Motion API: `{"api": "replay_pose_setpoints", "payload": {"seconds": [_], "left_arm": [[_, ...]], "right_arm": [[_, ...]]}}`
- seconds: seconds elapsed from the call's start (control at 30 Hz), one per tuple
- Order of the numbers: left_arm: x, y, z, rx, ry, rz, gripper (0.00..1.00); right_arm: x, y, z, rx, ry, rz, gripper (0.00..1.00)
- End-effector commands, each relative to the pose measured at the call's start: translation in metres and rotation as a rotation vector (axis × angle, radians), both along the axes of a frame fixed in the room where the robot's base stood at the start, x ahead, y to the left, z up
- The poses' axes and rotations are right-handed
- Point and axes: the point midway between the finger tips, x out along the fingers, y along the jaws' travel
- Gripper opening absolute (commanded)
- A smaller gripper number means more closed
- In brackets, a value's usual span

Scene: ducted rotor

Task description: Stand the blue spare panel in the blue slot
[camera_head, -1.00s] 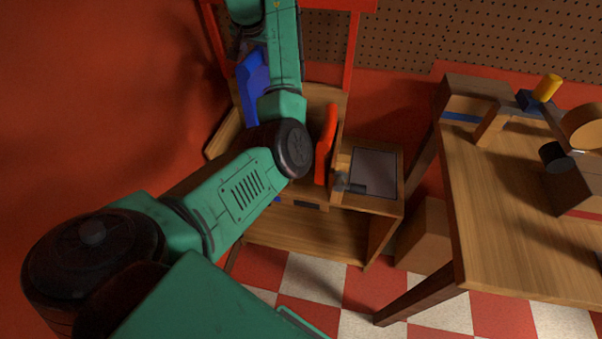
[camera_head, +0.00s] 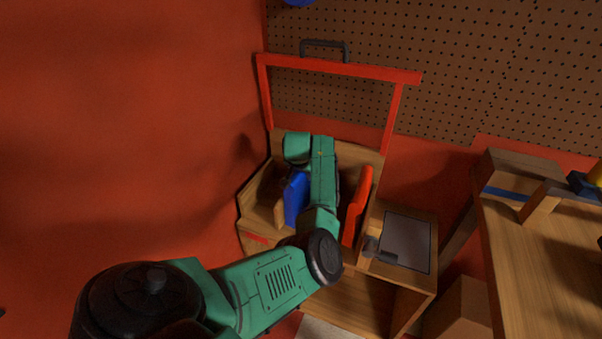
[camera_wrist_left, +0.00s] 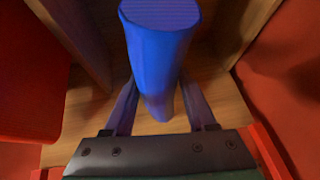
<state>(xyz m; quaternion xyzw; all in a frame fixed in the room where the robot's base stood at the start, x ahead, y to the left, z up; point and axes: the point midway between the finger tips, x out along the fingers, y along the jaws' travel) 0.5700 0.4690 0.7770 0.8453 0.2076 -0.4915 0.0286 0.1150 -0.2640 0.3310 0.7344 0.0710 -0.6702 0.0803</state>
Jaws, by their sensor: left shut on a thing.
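The blue spare panel (camera_head: 296,197) is in the wooden rack (camera_head: 367,233) of the red-framed cart, left of the orange-red panel (camera_head: 357,205). It also shows in the left wrist view (camera_wrist_left: 158,50), pointing toward the camera. My left gripper (camera_wrist_left: 158,95) is shut on the blue panel, one finger on each side. In the head view my green arm hides the gripper and the panel's right side. Wooden walls stand on both sides of the panel. The blue slot is not clearly visible, and I cannot tell whether the panel's lower end is seated. My right gripper is not in view.
The red cart frame (camera_head: 340,67) with its dark handle rises behind the rack. A grey plate (camera_head: 406,240) lies on the shelf right of the rack. A wooden table (camera_head: 540,270) is further right. A red wall is close on the left.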

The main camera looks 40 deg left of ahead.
Motion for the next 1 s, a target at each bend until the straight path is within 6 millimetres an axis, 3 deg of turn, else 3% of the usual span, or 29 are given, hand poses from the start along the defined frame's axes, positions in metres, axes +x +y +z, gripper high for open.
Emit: {"api": "replay_pose_setpoints", "payload": {"seconds": [0.27,0.3,0.33,0.37,0.77,1.0], "left_arm": [[0.0,0.001,-0.001,0.002,0.0,0.001,0.0],[0.0,0.0,-0.002,0.0,0.0,0.001,0.72],[0.0,0.0,-0.002,0.0,0.0,0.001,0.83],[0.0,0.0,-0.001,0.0,0.0,0.001,0.87],[-0.002,-0.002,0.007,0.0,-0.001,0.001,0.87],[-0.023,-0.018,0.05,0.001,-0.004,0.002,0.87]], "right_arm": [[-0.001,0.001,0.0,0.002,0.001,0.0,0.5],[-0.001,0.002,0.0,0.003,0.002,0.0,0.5],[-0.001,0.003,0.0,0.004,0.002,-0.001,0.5],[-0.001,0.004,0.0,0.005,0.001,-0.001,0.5],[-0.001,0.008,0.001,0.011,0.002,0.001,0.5],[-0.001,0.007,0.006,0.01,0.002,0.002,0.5]]}}
